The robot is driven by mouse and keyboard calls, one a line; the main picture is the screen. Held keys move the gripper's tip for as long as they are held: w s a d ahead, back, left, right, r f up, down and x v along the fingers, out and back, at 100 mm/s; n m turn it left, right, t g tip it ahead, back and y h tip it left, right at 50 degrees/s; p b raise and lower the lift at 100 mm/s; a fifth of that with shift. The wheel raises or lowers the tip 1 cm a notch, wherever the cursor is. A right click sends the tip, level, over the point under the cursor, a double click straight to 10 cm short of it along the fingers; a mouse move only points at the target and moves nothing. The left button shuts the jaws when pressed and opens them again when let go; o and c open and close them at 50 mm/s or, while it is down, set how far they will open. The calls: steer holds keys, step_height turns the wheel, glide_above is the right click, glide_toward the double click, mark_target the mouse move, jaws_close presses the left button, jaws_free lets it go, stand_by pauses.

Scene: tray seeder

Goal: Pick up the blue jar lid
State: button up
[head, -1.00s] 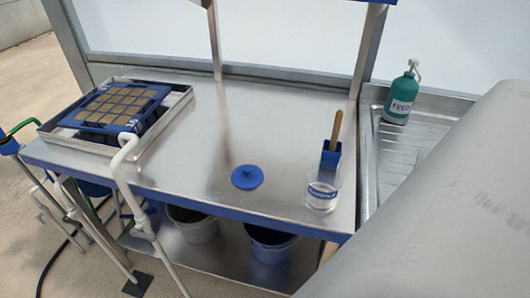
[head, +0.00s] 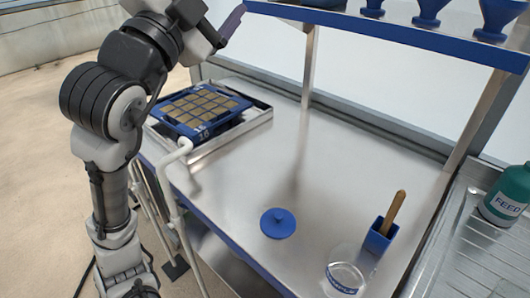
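The blue jar lid (head: 278,224) is a round disc with a small raised knob. It lies flat, knob up, on the steel bench top (head: 325,180) near its front edge, with nothing touching it. A clear jar (head: 344,279) with a blue and white label stands to the right of the lid and nearer the front. My arm rises at the left of the head view and its far end reaches the top of the picture, well away from the lid. My gripper's fingers cannot be made out clearly there, so their opening is unclear.
A blue seed tray (head: 187,129) sits in a metal frame behind left, with a white pipe (head: 172,182) in front. A blue holder (head: 379,240) with a wooden handle stands right of the lid. A shelf (head: 400,36) overhangs the back. A green FEED bottle (head: 503,198) stands far right.

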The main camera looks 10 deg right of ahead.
steer(key=d+f+m+g+y, duration=0.5)
steer(key=d+f+m+g, duration=0.45)
steer(key=d+f, duration=0.65)
steer(key=m+g+y, duration=0.4)
steer(key=g+y, duration=0.4)
steer(key=y, duration=0.2)
glide_above(279, 215)
step_height(279, 215, down, 14)
steer(key=f, duration=0.7)
steer(key=shift+s+a+f+p, duration=0.15)
steer(key=shift+a+f+p, duration=0.05)
steer(key=shift+f+p, duration=0.1)
steer(key=shift+d+f+p, duration=0.1)
steer(key=shift+f+p, duration=0.3)
steer(key=shift+f, duration=2.75)
steer(key=c, duration=1.1)
steer(key=shift+o, duration=0.2)
steer(key=shift+r, duration=0.1)
